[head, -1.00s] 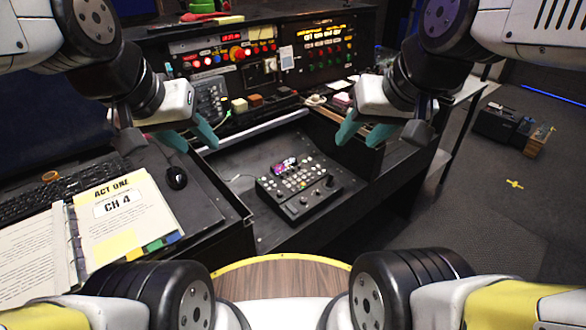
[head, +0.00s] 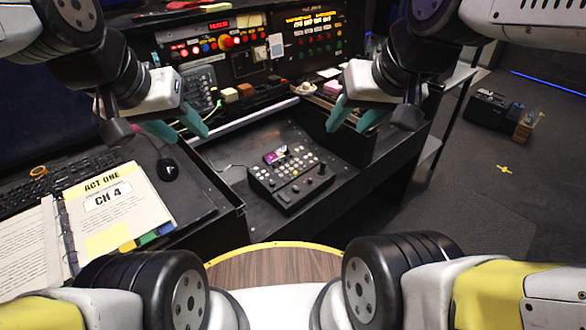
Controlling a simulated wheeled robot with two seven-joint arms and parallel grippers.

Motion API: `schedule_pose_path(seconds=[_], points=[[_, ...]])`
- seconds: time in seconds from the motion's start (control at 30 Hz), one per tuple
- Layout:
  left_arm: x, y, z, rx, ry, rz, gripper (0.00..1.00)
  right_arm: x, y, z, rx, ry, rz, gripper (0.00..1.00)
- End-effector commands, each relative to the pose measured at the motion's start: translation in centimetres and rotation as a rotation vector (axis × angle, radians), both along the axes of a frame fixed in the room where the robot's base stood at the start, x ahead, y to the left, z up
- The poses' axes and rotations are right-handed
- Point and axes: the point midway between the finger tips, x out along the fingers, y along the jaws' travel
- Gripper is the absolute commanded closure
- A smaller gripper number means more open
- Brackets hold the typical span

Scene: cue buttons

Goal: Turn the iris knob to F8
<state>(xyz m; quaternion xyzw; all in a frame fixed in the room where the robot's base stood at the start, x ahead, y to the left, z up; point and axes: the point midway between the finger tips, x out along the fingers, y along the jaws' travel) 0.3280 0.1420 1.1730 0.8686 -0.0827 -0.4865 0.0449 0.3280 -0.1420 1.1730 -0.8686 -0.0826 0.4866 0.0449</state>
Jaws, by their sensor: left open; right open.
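A small black control box (head: 291,176) with a lit screen, rows of light buttons and a few dark knobs lies in the recessed desk bay. A dark knob (head: 322,169) stands at its right end; its marks are too small to read, so I cannot tell which one is the iris knob or its setting. My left gripper (head: 187,128) is open and empty, above and left of the box. My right gripper (head: 350,115) is open and empty, above and right of the box. Neither touches the box.
An upright console (head: 262,45) with lit buttons stands behind the bay. The bay floor around the box is mostly clear.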

Motion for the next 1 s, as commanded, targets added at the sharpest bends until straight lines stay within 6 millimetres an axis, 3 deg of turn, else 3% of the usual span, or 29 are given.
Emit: schedule_pose_path(seconds=[0.13, 0.23, 0.47, 0.67, 0.77, 1.0], points=[[0.0, 0.0, 0.0, 0.0, 0.0, 0.0, 0.57, 0.5, 0.1, -0.1, 0.006, 0.011, -0.002, 0.56], [0.0, 0.0, 0.0, 0.0, 0.0, 0.0, 0.57, 2.1, 0.4, -0.4, 0.024, 0.046, -0.01, 0.56], [0.0, 0.0, 0.0, 0.0, 0.0, 0.0, 0.57, 9.2, 1.8, -3.5, 0.081, 0.184, -0.066, 0.56], [0.0, 0.0, 0.0, 0.0, 0.0, 0.0, 0.57, 15.4, 3.1, -8.8, 0.102, 0.305, -0.133, 0.56], [0.0, 0.0, 0.0, 0.0, 0.0, 0.0, 0.57, 18.1, 3.7, -12.4, 0.1, 0.364, -0.173, 0.56], [0.0, 0.0, 0.0, 0.0, 0.0, 0.0, 0.57, 22.9, 5.1, -22.7, 0.065, 0.486, -0.265, 0.56]])
